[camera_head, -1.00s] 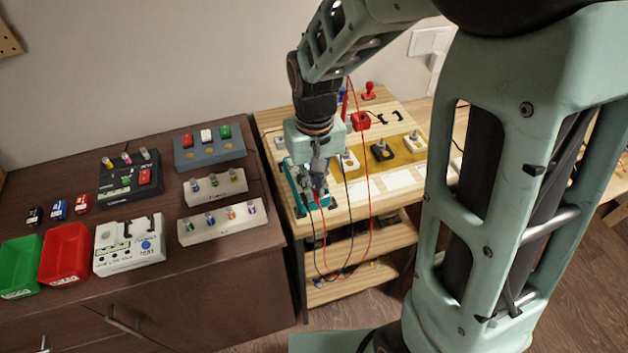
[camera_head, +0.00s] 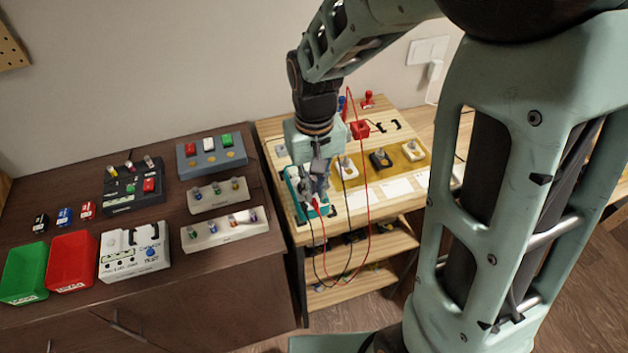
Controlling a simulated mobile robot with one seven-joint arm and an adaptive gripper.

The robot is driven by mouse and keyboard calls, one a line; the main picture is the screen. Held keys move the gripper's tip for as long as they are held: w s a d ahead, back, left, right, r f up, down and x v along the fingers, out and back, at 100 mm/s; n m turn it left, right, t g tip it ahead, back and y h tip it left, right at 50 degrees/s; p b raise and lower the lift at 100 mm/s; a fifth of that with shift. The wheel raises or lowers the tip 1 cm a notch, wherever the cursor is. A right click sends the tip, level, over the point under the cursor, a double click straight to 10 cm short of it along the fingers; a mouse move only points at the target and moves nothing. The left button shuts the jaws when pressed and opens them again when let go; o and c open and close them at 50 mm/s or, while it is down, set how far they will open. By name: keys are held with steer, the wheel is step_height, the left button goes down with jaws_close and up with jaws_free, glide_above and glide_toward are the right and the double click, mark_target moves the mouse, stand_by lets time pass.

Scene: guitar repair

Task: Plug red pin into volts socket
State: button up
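My gripper (camera_head: 318,192) points down over the teal-framed multimeter (camera_head: 294,186) at the left front of the light wooden workbench. The red lead (camera_head: 369,190) loops from the back of the bench down past the front edge and up to the multimeter's front. A small red piece, seemingly the red pin (camera_head: 317,206), shows at the fingertips, low on the multimeter. My fingers cover most of the multimeter's face, so the volts socket is hidden. I cannot tell whether the pin is in a socket or whether the fingers are closed on it. A black lead (camera_head: 345,205) hangs beside the red one.
A red block (camera_head: 360,129) sits behind. The dark cabinet on the left holds a red bin (camera_head: 73,262), a green bin (camera_head: 24,272) and several component holders. Shelves lie below the bench.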

steer(key=shift+r, duration=0.1)
steer(key=o, duration=0.5)
steer(key=shift+o, duration=0.2)
steer(key=o, duration=0.4)
step_height(320, 180, up, 7)
steer(key=p, duration=0.5)
stand_by(0.5)
